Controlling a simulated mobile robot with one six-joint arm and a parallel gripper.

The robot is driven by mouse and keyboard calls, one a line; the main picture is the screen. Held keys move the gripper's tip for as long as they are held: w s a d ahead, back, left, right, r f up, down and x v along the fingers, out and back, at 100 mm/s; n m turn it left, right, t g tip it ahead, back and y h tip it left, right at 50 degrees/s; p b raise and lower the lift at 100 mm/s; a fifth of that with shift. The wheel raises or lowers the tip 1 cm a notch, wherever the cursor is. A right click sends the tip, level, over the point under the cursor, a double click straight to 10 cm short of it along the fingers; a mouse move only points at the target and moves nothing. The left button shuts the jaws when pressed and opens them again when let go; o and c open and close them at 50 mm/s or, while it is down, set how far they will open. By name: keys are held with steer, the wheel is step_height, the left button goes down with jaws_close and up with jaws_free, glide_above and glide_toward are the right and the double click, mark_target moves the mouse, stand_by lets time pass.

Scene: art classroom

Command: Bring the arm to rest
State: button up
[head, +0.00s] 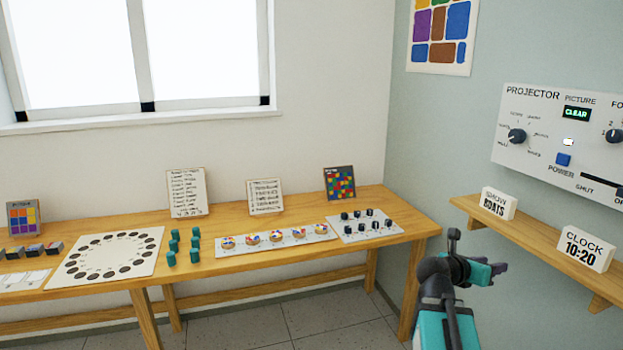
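My arm shows at the lower right of the head view, teal and dark grey. It is bent at a joint, and its end points to the right. My gripper (499,268) is dark and small at this distance. It hangs in the air to the right of the table and in front of the wall shelf. I see nothing held in it. I cannot tell whether its fingers are apart or together.
A long wooden table (400,222) holds boards, teal pieces and cards along the window wall.

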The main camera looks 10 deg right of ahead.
steer(key=s+a+f+m+g+y, duration=0.15)
steer(key=a+f, duration=0.45)
steer(key=f, duration=0.7)
steer(key=s+a+f+y, duration=0.1)
steer(key=a+f+y, duration=0.2)
steer(key=a+f, duration=0.65)
steer(key=s+a+f+g+y, duration=0.1)
steer(key=a+f+y, duration=0.15)
steer(key=f, duration=1.25)
steer(key=s+a+f+m+g+y, duration=0.1)
steer(key=s+a+f+m+g, duration=0.15)
steer(key=s+a+f, duration=0.45)
steer(key=s+a+f+m+g+y, duration=0.1)
steer(key=s+a+f+m, duration=0.35)
steer(key=s+f, duration=0.45)
steer(key=s+a+f+m+g+y, duration=0.4)
steer(key=s+a+m, duration=0.7)
steer(key=m, duration=0.5)
steer(key=shift+s+a+f+y, duration=0.15)
steer(key=shift+s+f+y, duration=0.25)
steer(key=shift+f, duration=0.7)
steer(key=shift+w, duration=0.1)
